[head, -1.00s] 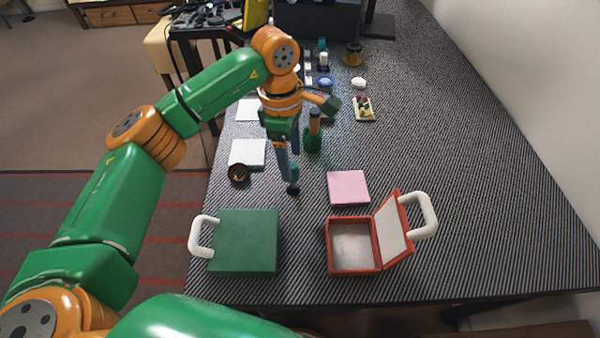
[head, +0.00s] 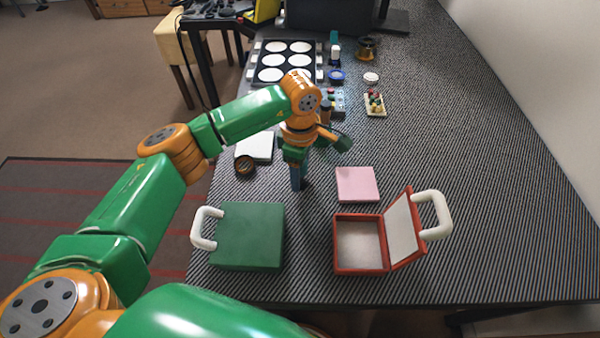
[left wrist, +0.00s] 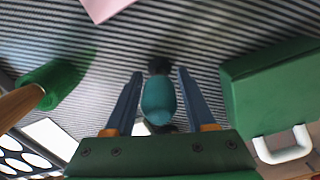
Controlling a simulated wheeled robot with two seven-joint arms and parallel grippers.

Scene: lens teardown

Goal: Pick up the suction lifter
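The suction lifter (left wrist: 158,98) shows in the left wrist view as a teal bulb with a black end. It lies between the two fingers of my left gripper (left wrist: 159,75). Striped table shows beside the bulb, and the fingers look apart from it, so the gripper is open. In the head view my left gripper (head: 298,184) points down at the table, between the green case and the pink pad, and the lifter is largely hidden there. My right gripper is not in view.
A closed green case (head: 248,237) stands in front, close to the gripper. An open red case (head: 360,270) and a pink pad (head: 357,184) lie to the right. A dark ring (head: 244,165) lies left. A tray with white discs (head: 255,58) is behind. The table's right side is clear.

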